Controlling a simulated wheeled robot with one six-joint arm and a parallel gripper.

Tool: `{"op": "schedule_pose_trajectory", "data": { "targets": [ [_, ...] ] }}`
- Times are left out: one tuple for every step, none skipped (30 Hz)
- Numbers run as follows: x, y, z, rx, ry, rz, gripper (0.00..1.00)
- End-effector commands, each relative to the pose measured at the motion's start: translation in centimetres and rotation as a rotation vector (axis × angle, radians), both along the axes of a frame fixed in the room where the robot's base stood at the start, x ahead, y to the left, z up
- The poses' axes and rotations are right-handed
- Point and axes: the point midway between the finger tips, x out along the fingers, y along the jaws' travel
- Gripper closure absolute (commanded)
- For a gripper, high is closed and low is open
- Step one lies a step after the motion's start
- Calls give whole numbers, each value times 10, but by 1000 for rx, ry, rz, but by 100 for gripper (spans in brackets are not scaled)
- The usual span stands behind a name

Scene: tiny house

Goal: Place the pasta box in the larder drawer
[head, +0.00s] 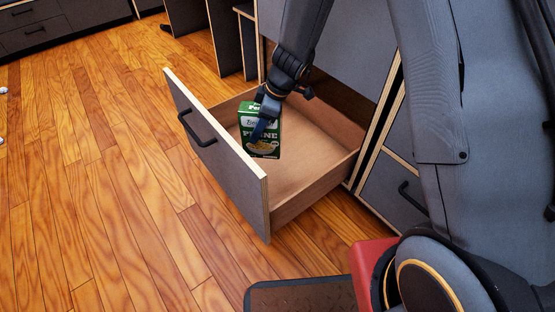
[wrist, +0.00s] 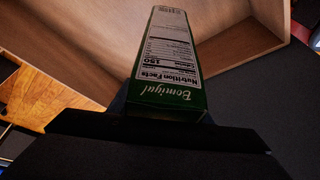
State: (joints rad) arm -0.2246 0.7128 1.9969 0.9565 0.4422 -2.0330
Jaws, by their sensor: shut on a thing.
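The pasta box (head: 262,145) is green with a white label and the word "Penne". It is upright, inside the outline of the open larder drawer (head: 315,158), near the drawer's front panel. My gripper (head: 262,122) is shut on the box from above and to the side. In the wrist view the box (wrist: 172,60) shows its side with the nutrition table, and the drawer's wooden inside (wrist: 235,45) lies beyond it. I cannot tell whether the bottom of the box touches the drawer floor. The rest of the drawer shows empty.
The drawer's grey front panel with a dark handle (head: 197,130) faces left. Grey cabinets (head: 395,190) stand to the right of the drawer. A dark mat-like surface (head: 300,295) is at the bottom.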

Motion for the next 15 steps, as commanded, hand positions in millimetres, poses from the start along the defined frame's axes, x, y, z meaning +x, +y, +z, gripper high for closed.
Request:
{"op": "schedule_pose_trajectory", "data": {
  "targets": [
    [4,0,-12,1,-1,0,97],
    [5,0,-16,1,-1,0,97],
    [6,0,-20,1,-1,0,97],
    [7,0,-22,1,-1,1,97],
    [8,0,-24,1,-1,1,97],
    [8,0,-27,1,-1,1,97],
    [9,0,-28,1,-1,0,97],
    [9,0,-29,1,-1,0,97],
    [9,0,-32,1,-1,0,97],
    [9,0,-35,1,-1,0,97],
    [9,0,-39,0,0,0,97],
    [9,0,-45,0,1,1,97],
    [9,0,-51,0,1,-1,97],
    [9,0,-56,0,1,-1,97],
    [9,0,-64,0,1,0,97]
  ]
}}
